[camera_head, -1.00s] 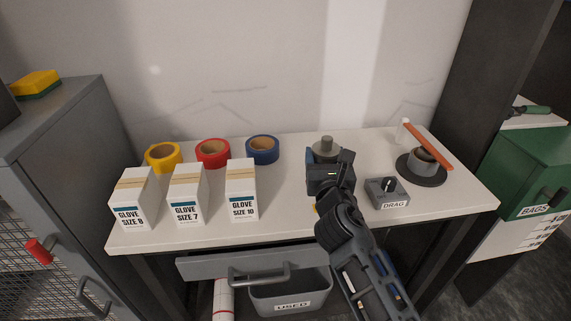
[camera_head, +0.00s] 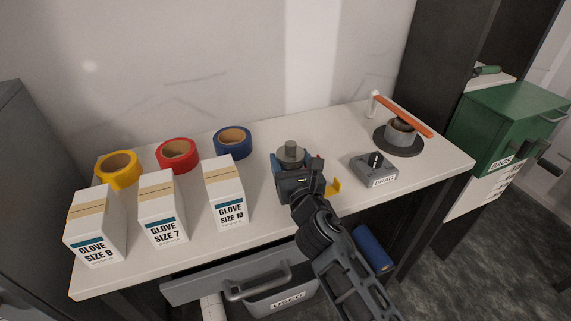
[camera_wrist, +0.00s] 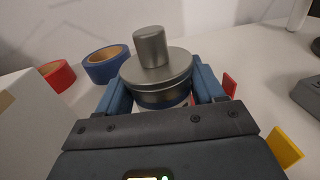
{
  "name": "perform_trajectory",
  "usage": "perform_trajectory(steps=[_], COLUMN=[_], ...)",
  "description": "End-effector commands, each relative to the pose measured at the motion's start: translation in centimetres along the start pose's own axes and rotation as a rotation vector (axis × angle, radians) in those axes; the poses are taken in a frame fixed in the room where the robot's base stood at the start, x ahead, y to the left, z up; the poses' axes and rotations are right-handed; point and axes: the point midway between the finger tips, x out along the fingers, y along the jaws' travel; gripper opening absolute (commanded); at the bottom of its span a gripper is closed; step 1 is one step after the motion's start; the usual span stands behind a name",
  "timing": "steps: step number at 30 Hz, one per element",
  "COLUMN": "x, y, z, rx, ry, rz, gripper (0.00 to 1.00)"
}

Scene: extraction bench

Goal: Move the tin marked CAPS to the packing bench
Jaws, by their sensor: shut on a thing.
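A round grey metal tin with a knob on its lid (camera_wrist: 157,75) is between the fingers of my gripper (camera_wrist: 158,95) in the wrist view. My gripper is shut on it. In the head view the tin's top (camera_head: 290,152) shows just beyond my gripper (camera_head: 292,172), over the middle of the white bench. Any marking on the tin is hidden, and I cannot tell whether it touches the bench top. No bench is marked as the packing bench in view.
Glove boxes (camera_head: 163,208) and yellow, red and blue tape rolls (camera_head: 177,156) stand at left. A DRAG block (camera_head: 374,170) and a dark round base with an orange bar (camera_head: 398,139) are at right. An open drawer (camera_head: 245,279) juts out in front. A green cabinet (camera_head: 510,125) stands right.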

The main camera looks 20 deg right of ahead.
Motion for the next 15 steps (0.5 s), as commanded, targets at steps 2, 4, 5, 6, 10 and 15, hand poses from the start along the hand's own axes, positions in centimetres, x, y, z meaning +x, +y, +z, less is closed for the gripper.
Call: perform_trajectory(steps=[2, 4, 5, 6, 10, 15], x=[-0.02, -0.02, -0.05, -0.05, -0.04, -0.02], y=[0.11, 0.12, 0.12, 0.12, 0.12, 0.12], z=[0.08, 0.06, -0.11, -0.12, -0.1, -0.06], rx=[0.001, 0.001, 0.001, 0.001, 0.001, 0.001], ry=[0.0, 0.001, 0.004, 0.005, 0.004, 0.004], rz=[0.002, 0.002, 0.001, 0.001, 0.001, 0.001], gripper=[0.15, 0.15, 0.69, 0.73, 0.85, 0.93])
